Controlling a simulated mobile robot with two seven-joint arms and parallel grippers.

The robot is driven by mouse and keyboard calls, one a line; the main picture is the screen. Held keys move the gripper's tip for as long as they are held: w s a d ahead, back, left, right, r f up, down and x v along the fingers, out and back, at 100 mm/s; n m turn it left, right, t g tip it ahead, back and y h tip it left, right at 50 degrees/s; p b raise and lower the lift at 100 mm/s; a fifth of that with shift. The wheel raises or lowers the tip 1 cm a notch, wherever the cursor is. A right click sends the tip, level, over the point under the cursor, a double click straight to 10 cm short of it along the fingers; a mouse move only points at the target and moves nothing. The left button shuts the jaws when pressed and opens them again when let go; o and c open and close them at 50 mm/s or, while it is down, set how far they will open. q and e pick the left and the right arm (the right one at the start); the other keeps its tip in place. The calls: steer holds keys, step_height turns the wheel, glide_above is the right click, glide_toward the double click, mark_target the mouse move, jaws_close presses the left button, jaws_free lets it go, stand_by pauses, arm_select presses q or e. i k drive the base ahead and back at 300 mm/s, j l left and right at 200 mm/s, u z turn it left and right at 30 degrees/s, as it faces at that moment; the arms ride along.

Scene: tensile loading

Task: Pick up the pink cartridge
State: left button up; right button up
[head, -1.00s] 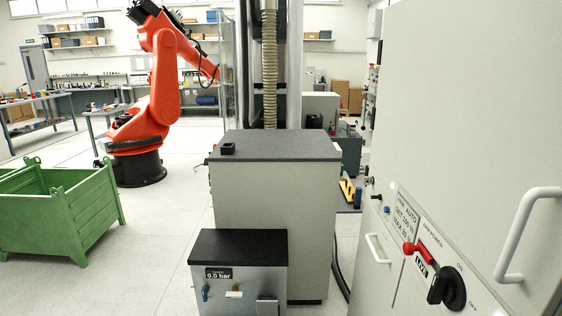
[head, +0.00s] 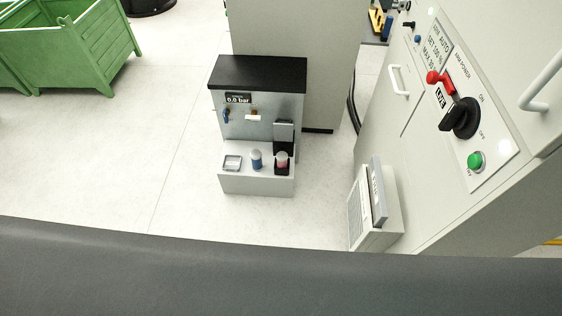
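The pink cartridge (head: 282,158) is small and stands upright in a black holder (head: 282,169) at the right of a low grey shelf. The shelf belongs to a grey unit with a black top (head: 258,74) and a display reading 0.0 bar. A blue cartridge (head: 256,159) with a pale top stands just left of the pink one. A small square tray (head: 232,163) lies at the left end of the shelf. Neither of my grippers shows in the head view.
A large grey cabinet (head: 440,150) with a red lever, a black knob and a green button stands at right. A pale box (head: 370,215) sits at its foot. A dark surface (head: 250,275) spans the bottom. Green bins (head: 75,45) stand at upper left. Floor at left is clear.

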mark_target(282, 156)
steer(key=i+j+z, duration=0.2)
steer(key=i, duration=0.3)
steer(key=i+j+z, duration=0.15)
steer(key=i, duration=0.35)
steer(key=i+j+z, duration=0.2)
steer(key=i+j, duration=0.15)
steer(key=i, duration=0.15)
